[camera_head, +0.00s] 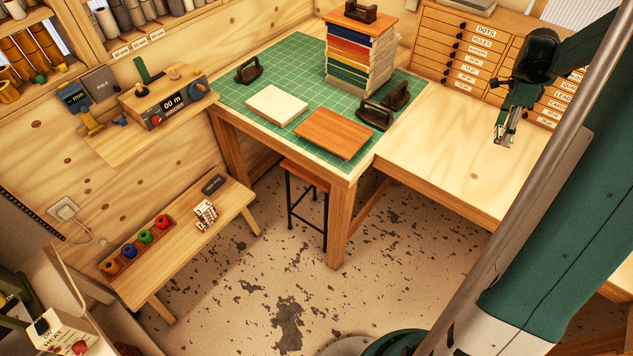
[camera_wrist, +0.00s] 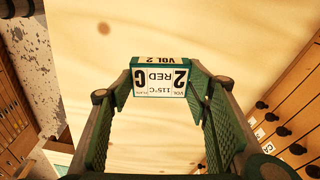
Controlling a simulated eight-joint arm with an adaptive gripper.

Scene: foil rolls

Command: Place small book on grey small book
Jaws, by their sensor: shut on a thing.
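My gripper (camera_head: 507,130) hangs over the pale wooden tabletop at the right in the head view. In the wrist view its two green fingers are shut on the small book (camera_wrist: 160,78), one on each side. A flat grey block with light lettering (camera_head: 100,83), possibly the grey small book, is on the left wall shelf beside a blue gauge. Its top face looks clear.
A wooden box with a digital display (camera_head: 165,97) stands beside the grey block. The green mat (camera_head: 290,68) bears a tall book stack (camera_head: 360,55), a cream board (camera_head: 277,105), a brown board (camera_head: 334,133) and dark weights. A low bench (camera_head: 180,240) holds coloured spools. Drawer cabinets (camera_head: 470,50) stand behind.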

